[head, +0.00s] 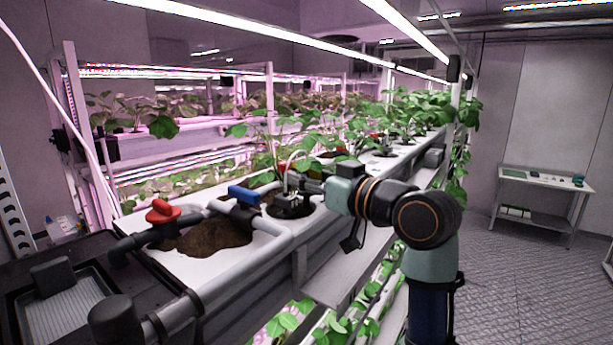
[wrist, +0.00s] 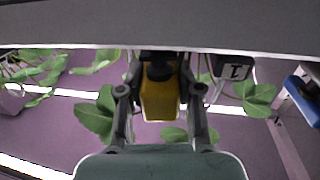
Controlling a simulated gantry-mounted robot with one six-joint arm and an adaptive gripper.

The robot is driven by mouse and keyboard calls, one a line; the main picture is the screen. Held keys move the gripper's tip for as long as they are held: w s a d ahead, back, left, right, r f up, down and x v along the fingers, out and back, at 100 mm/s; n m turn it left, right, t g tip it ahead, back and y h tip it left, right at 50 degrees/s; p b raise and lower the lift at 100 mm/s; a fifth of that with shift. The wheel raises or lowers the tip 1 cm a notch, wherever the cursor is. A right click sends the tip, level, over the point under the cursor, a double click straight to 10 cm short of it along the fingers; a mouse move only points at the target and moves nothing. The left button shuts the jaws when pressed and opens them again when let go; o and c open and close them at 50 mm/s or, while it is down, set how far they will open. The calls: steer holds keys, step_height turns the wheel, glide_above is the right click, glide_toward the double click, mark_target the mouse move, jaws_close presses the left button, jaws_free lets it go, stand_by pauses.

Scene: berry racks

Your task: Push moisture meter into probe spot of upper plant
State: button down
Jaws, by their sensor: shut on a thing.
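My gripper (wrist: 160,88) is shut on a yellow and black moisture meter (wrist: 158,104), which sits between its two fingers in the wrist view. In the head view my gripper (head: 314,186) is over the upper white trough (head: 185,267), beside a black round plant insert (head: 290,211). The nearest upper plant (head: 268,135) has green leaves rising behind the gripper. The meter cannot be made out in the head view. Its probe tip and the probe spot cannot be made out in either view.
A pipe with a red valve handle (head: 163,211) and a blue valve handle (head: 244,194) crosses the trough near bare soil (head: 215,236). More plants line the trough farther back. A small black tag marked 1 (wrist: 233,68) is right of the meter. A white table (head: 543,181) stands far right.

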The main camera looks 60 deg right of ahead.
mark_target(306, 162)
steer(key=shift+f+b, duration=0.45)
steer(key=shift+f, duration=0.5)
steer(key=shift+c, duration=1.4)
jaws_free()
steer(key=shift+r, duration=0.1)
steer(key=shift+r+p, duration=2.55)
steer(key=shift+r, duration=0.4)
